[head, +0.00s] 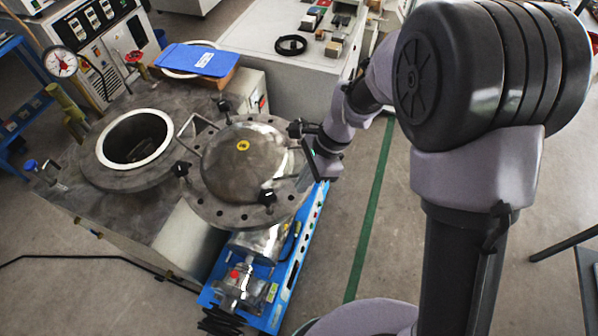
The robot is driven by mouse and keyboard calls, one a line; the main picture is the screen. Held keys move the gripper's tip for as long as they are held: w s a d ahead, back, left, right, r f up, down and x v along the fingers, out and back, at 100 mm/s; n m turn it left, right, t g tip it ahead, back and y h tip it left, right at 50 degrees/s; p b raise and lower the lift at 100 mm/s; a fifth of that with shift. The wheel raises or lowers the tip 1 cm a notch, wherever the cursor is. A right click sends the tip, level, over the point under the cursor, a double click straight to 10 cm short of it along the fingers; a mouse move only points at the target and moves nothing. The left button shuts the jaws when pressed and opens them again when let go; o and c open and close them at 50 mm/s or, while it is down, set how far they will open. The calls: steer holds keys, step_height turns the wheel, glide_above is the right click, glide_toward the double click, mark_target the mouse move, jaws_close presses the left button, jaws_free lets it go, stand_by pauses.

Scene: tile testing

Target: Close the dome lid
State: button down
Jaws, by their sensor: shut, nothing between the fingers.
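The dome lid (238,165) is a grey metal dome with a bolted flange and several black clamp knobs around its rim. It is swung open to the right of the round vessel opening (138,138), and the opening is uncovered. A bent metal handle (194,128) stands at the lid's left side, near the opening. My gripper (307,150) is at the right edge of the lid, beside a black knob. It is shut with nothing held. My wrist partly hides its fingers, and I cannot tell whether they touch the lid.
A pressure gauge (60,62) and valves stand behind the vessel at the left. A blue clipboard (199,60) lies on a box behind the lid. A blue-framed pump unit (245,290) sits below the lid. Bare floor (400,230) lies to the right.

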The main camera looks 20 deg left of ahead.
mark_target(274, 210)
steer(key=b+x, duration=0.2)
steer(key=x, duration=0.4)
steer(key=shift+f, duration=0.25)
steer(key=a, duration=0.1)
steer(key=s+a+b, duration=0.1)
steer(key=a, duration=0.1)
steer(key=shift+s, duration=0.3)
steer(key=shift+s+a+r, duration=0.1)
steer(key=shift+a+r, duration=0.05)
steer(key=shift+a, duration=0.05)
steer(key=shift+s, duration=0.1)
